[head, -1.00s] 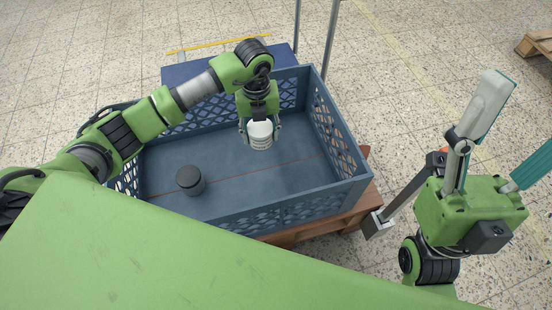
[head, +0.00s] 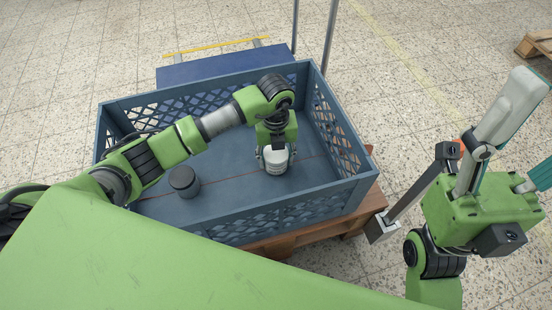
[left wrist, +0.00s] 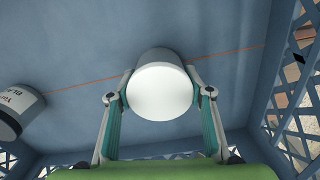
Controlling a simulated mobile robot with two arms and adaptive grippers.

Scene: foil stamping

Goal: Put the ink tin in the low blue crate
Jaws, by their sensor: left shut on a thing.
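The low blue crate (head: 333,192) has lattice walls and an open top. My left gripper (head: 275,160) is inside it, pointing down and shut on a white tin (head: 276,168), which I take for the ink tin. In the left wrist view the white tin (left wrist: 160,90) has its round pale top towards me, with a finger of the left gripper (left wrist: 160,100) on each side. The tin is upright, at or close above the crate floor; I cannot tell whether it touches. My right gripper (head: 525,140) is open and empty, outside the crate on the right.
A dark-lidded tin (head: 184,181) stands in the crate, left of the held tin; its white label shows in the left wrist view (left wrist: 22,105). The crate rests on a wooden pallet (head: 362,212). A blue platform (head: 222,66) and metal posts (head: 330,35) stand behind.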

